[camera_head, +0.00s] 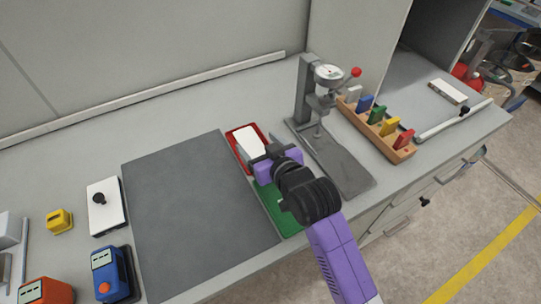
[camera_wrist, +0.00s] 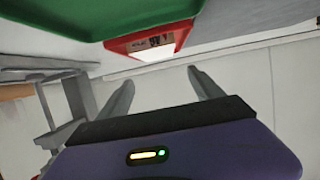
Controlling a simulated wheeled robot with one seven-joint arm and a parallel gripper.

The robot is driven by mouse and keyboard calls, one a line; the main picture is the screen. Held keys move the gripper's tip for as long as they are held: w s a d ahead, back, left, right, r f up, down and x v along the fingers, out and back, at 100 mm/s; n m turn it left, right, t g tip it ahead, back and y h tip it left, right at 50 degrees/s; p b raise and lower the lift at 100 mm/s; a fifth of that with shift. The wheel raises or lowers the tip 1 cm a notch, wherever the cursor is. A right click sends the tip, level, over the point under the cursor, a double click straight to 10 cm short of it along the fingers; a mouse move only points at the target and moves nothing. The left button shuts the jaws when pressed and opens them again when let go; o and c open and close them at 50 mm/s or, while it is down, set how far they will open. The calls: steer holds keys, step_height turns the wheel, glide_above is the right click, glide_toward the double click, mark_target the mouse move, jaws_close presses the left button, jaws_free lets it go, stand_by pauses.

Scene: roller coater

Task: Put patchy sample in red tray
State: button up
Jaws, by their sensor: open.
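The red tray (camera_head: 234,146) sits on the bench just right of the large grey mat. A white panel (camera_head: 246,140) lies in it; its surface looks plain white from the head camera, so I cannot tell whether it is patchy. My gripper (camera_head: 266,146) is beside and partly in front of the red tray, above the near part of it. In the wrist view, my two fingers (camera_wrist: 160,78) are spread apart with nothing between them. The red tray (camera_wrist: 120,44) shows beyond them with a white area and a dark marking. The green tray (camera_head: 285,216) is partly hidden under my arm.
A gauge stand (camera_head: 306,90) on a grey base stands right of the trays. A wooden rack (camera_head: 400,153) holds several coloured pieces. The grey mat (camera_head: 195,205) is bare. A white block with a black knob (camera_head: 106,207) and blue (camera_head: 110,275) and orange devices are at left.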

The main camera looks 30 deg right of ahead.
steer(key=v, duration=0.8)
steer(key=shift+b, duration=0.35)
steer(key=shift+m, duration=0.4)
steer(key=s+f, duration=0.1)
steer(key=s, duration=0.1)
steer(key=s+a+f, duration=0.1)
steer(key=s, duration=0.1)
steer(key=s+f, duration=0.1)
steer(key=s, duration=0.1)
steer(key=shift+a, duration=0.35)
steer(key=shift+m, duration=0.3)
steer(key=s, duration=0.3)
steer(key=s+f, duration=0.1)
steer(key=s, duration=0.2)
steer(key=s+f, duration=0.1)
steer(key=s, duration=0.2)
steer(key=shift+s+a+f, duration=0.15)
steer(key=shift+a, duration=0.15)
steer(key=s+d+r, duration=0.1)
steer(key=s+r, duration=0.1)
steer(key=s, duration=0.6)
steer(key=s+d+r+n, duration=0.1)
steer(key=s+r, duration=0.1)
steer(key=s, duration=0.7)
steer(key=shift+d+t, duration=0.15)
steer(key=shift+t, duration=0.25)
steer(key=shift+s+r, duration=0.1)
steer(key=shift+c, duration=0.5)
